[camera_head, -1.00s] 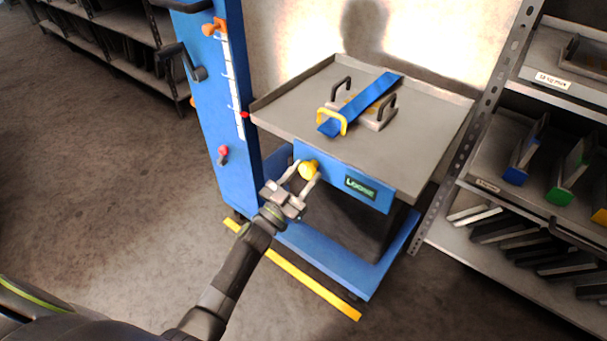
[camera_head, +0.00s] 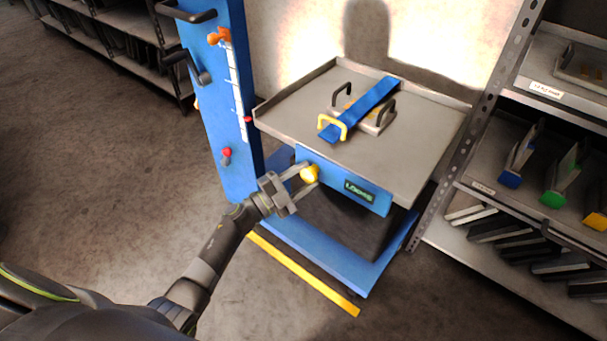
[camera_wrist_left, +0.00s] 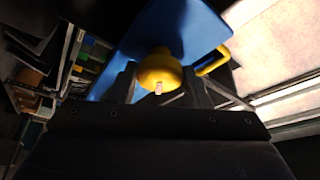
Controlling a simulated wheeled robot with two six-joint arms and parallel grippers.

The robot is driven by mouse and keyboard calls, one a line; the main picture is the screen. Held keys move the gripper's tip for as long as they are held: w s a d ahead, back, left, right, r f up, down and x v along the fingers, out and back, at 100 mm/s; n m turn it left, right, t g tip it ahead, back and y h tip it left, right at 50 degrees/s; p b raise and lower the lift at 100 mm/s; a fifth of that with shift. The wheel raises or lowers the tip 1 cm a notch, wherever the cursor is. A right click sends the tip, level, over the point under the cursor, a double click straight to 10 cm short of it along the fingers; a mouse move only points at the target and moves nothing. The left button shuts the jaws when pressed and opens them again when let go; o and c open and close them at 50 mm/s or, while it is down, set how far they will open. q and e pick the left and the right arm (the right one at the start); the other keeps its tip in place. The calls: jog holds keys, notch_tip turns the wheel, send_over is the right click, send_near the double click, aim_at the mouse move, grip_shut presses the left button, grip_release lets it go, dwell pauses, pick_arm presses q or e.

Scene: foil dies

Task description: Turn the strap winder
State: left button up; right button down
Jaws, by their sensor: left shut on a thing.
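The strap winder is a yellow knob (camera_head: 310,174) on the blue front panel (camera_head: 328,168) of the lift cart's tray. It also shows in the left wrist view (camera_wrist_left: 159,68), with a pale mark on its face. My left gripper (camera_head: 307,176) is shut on the knob, one finger on each side. A green display (camera_head: 360,190) right of the knob seems to read "LOOSE". A blue strap (camera_head: 364,104) crosses a metal die with dark handles on the tray (camera_head: 420,140). A yellow buckle (camera_head: 332,127) sits at the strap's near end. My right gripper is not in view.
The blue column (camera_head: 215,100) with a scale and levers stands left of the tray. A shelf rack (camera_head: 480,185) with dies stands close on the right. A yellow bar (camera_head: 305,275) lies low at the cart's front. Floor at left is clear.

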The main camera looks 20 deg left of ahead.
pick_arm(q)
jog(key=shift+m+g+p, duration=0.5)
jog(key=shift+m+g, duration=0.1)
jog(key=shift+m, duration=0.9)
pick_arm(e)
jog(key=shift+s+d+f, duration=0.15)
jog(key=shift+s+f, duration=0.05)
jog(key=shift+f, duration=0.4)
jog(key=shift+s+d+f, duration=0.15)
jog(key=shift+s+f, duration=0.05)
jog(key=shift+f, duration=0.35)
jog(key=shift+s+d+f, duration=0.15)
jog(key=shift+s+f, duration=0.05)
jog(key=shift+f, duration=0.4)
pick_arm(q)
jog(key=o, duration=0.9)
jog(key=shift+o, duration=0.2)
jog(key=v, duration=1.7)
jog(key=shift+s+a, duration=0.15)
jog(key=shift+a, duration=0.05)
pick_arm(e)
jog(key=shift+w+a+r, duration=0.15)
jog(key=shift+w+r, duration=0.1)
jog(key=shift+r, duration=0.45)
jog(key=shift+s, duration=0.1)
